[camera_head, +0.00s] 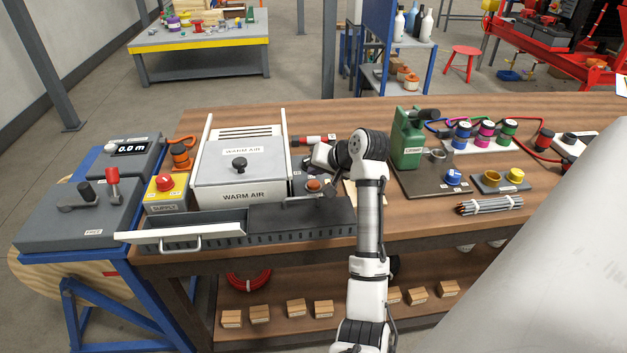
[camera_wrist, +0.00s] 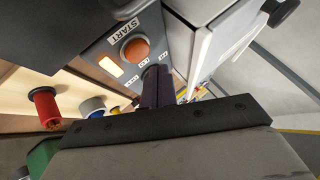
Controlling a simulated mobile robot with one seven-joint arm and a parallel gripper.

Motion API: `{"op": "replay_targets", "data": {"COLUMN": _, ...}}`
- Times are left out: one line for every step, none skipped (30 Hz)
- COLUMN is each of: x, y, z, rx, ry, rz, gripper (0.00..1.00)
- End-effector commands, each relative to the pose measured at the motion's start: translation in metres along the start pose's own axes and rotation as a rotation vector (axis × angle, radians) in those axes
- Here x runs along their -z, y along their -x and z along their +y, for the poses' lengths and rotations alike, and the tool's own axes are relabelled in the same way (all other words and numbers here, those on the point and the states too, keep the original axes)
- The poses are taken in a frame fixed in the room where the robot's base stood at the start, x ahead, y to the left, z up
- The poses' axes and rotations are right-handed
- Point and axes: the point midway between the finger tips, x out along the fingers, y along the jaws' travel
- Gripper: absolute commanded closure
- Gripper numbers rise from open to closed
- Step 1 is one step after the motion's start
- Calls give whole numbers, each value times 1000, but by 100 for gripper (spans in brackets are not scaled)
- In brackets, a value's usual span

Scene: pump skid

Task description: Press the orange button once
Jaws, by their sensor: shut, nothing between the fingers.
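The orange button (camera_head: 314,184) sits on a dark box to the right of the WARM AIR machine, partly crowded by my arm in the head view. In the wrist view the round orange button (camera_wrist: 135,50) shows beside a START label on a dark grey panel, with a pale lit rectangle next to it. My gripper (camera_wrist: 158,73) is shut and empty. Its dark fingertips appear just beside the button's lower right edge in the wrist view. I cannot tell whether they touch the panel. The button's face is uncovered there.
The WARM AIR machine (camera_head: 240,180) stands close to the left, with a dark slotted tray (camera_head: 300,216) in front. A red button (camera_head: 165,182) is on the yellow SUPPLY box.

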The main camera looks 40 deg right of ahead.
Motion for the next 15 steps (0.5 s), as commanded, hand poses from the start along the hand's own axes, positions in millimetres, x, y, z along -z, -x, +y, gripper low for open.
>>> {"op": "replay_targets", "data": {"x": 5, "y": 7, "z": -6, "rx": 0, "ry": 1, "rz": 0, "gripper": 100}}
{"op": "replay_targets", "data": {"x": 7, "y": 9, "z": -8, "rx": 1, "ry": 1, "rz": 0, "gripper": 100}}
{"op": "replay_targets", "data": {"x": 9, "y": 12, "z": -10, "rx": 1, "ry": 1, "rz": 0, "gripper": 100}}
{"op": "replay_targets", "data": {"x": 11, "y": 14, "z": -11, "rx": 1, "ry": 1, "rz": 0, "gripper": 100}}
{"op": "replay_targets", "data": {"x": 12, "y": 16, "z": -13, "rx": 1, "ry": 1, "rz": 0, "gripper": 100}}
{"op": "replay_targets", "data": {"x": 14, "y": 19, "z": -15, "rx": 1, "ry": 1, "rz": 1, "gripper": 100}}
{"op": "replay_targets", "data": {"x": 16, "y": 21, "z": -16, "rx": 1, "ry": 1, "rz": 1, "gripper": 100}}
{"op": "replay_targets", "data": {"x": 17, "y": 23, "z": -18, "rx": 2, "ry": 1, "rz": 1, "gripper": 100}}
{"op": "replay_targets", "data": {"x": 19, "y": 26, "z": -20, "rx": 1, "ry": 1, "rz": 0, "gripper": 100}}
{"op": "replay_targets", "data": {"x": 20, "y": 27, "z": -20, "rx": 1, "ry": 1, "rz": 0, "gripper": 100}}
{"op": "replay_targets", "data": {"x": 20, "y": 28, "z": -21, "rx": 1, "ry": 1, "rz": 0, "gripper": 100}}
{"op": "replay_targets", "data": {"x": 20, "y": 28, "z": -21, "rx": 1, "ry": 0, "rz": 0, "gripper": 100}}
{"op": "replay_targets", "data": {"x": 20, "y": 28, "z": -21, "rx": 1, "ry": 0, "rz": 0, "gripper": 100}}
{"op": "replay_targets", "data": {"x": 20, "y": 28, "z": -21, "rx": 1, "ry": 0, "rz": 0, "gripper": 100}}
{"op": "replay_targets", "data": {"x": 20, "y": 27, "z": -20, "rx": 1, "ry": 0, "rz": 0, "gripper": 100}}
